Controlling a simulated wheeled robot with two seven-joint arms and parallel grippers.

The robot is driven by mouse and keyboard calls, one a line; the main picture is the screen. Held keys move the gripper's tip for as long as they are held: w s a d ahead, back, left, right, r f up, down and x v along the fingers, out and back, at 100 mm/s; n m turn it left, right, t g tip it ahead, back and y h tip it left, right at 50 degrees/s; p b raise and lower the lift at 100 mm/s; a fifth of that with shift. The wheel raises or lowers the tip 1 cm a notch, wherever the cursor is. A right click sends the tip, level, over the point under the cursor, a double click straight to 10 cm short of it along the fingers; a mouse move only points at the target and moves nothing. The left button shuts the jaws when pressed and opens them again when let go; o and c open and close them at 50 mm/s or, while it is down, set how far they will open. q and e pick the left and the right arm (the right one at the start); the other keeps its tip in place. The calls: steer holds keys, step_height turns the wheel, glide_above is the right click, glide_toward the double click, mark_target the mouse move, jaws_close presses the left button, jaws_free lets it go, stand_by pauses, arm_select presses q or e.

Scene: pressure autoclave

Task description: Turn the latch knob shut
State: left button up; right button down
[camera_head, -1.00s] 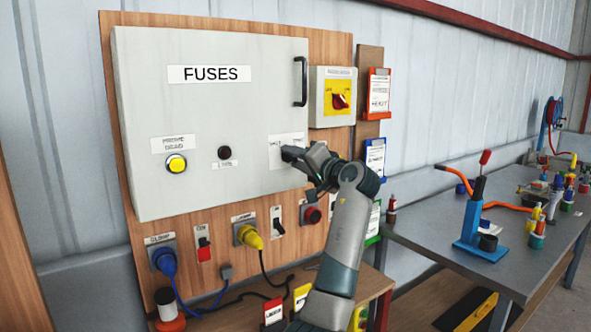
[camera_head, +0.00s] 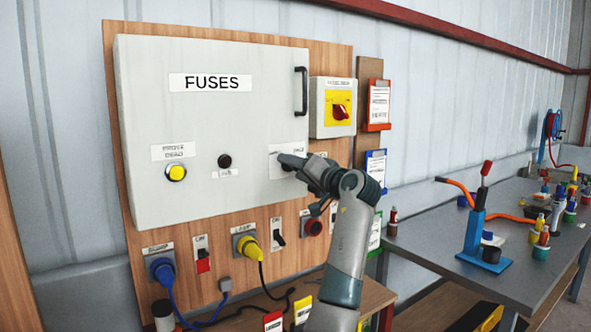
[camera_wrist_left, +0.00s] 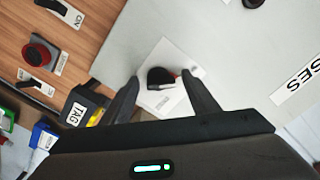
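In the left wrist view my left gripper (camera_wrist_left: 161,79) is open, with one finger on each side of the knob and small gaps visible. Whether the fingers touch it is unclear. In the head view the left gripper (camera_head: 283,162) is at the lower right of the fuses door (camera_head: 225,120) and hides the knob there. My right gripper is in neither view.
A red-and-yellow isolator switch (camera_head: 339,109) is right of the door, and a black door handle (camera_head: 301,90) is above the gripper. Plugs and switches line the board below. A workbench (camera_head: 430,240) with a blue tool (camera_head: 482,235) stands at right.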

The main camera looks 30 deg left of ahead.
arm_select(q)
steer(key=shift+d, duration=0.15)
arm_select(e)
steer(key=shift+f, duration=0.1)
arm_select(q)
steer(key=b+v, duration=0.4)
steer(key=v, duration=1.3)
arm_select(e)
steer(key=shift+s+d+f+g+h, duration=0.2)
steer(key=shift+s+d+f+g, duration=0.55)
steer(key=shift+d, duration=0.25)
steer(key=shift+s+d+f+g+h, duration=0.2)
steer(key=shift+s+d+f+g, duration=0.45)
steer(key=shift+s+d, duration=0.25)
arm_select(q)
steer(key=shift+s, duration=0.1)
